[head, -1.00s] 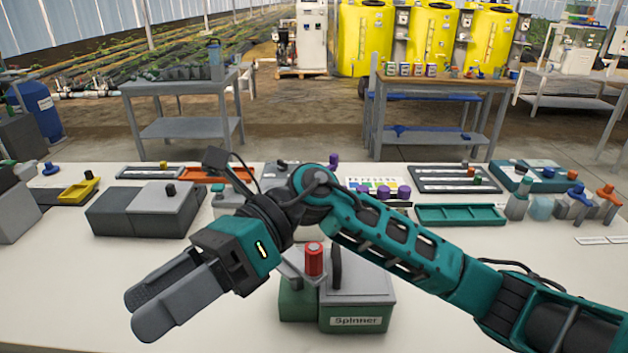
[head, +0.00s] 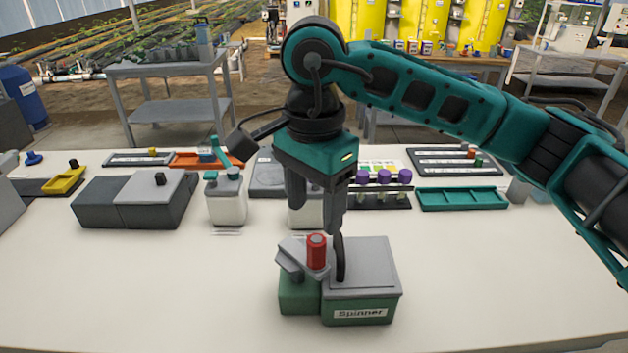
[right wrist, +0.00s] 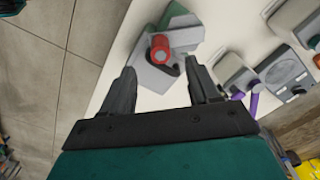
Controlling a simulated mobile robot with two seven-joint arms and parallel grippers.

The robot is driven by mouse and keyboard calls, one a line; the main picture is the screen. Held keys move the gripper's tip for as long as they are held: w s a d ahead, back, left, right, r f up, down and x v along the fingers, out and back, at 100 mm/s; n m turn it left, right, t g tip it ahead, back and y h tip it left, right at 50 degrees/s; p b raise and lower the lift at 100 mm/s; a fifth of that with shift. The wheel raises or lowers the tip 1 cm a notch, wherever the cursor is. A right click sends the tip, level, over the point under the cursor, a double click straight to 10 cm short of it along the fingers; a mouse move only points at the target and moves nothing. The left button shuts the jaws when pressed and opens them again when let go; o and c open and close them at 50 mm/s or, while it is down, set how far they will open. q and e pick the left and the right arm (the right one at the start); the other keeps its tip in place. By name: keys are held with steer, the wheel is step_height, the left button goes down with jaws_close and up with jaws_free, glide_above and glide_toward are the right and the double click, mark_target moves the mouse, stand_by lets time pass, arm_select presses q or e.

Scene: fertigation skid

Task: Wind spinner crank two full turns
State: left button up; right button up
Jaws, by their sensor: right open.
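The spinner (head: 362,275) is a green and grey box with a "Spinner" label on its front, standing on the white table. Its crank (head: 292,261) is a grey arm with an upright red knob (head: 317,251) at the left of the box. A dark upright piece stands beside the knob. My right gripper (head: 316,215) points down above the crank, open and empty, apart from the knob. In the right wrist view, the red knob (right wrist: 160,46) lies ahead, between the lines of the two spread fingers (right wrist: 160,85). My left gripper is not in view.
The tabletop left and right of the spinner is clear.

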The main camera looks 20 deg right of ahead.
mark_target(314, 242)
step_height(314, 242, down, 9)
steer(key=shift+f, duration=0.1)
stand_by(0.4)
steer(key=c, duration=1.1)
steer(key=o, duration=0.6)
steer(key=c, duration=0.3)
steer(key=shift+o, duration=0.3)
steer(key=shift+s+a+b, duration=0.15)
steer(key=shift+a+b, duration=0.15)
steer(key=shift+a, duration=0.95)
steer(key=shift+r, duration=0.2)
steer(key=shift+o, duration=0.3)
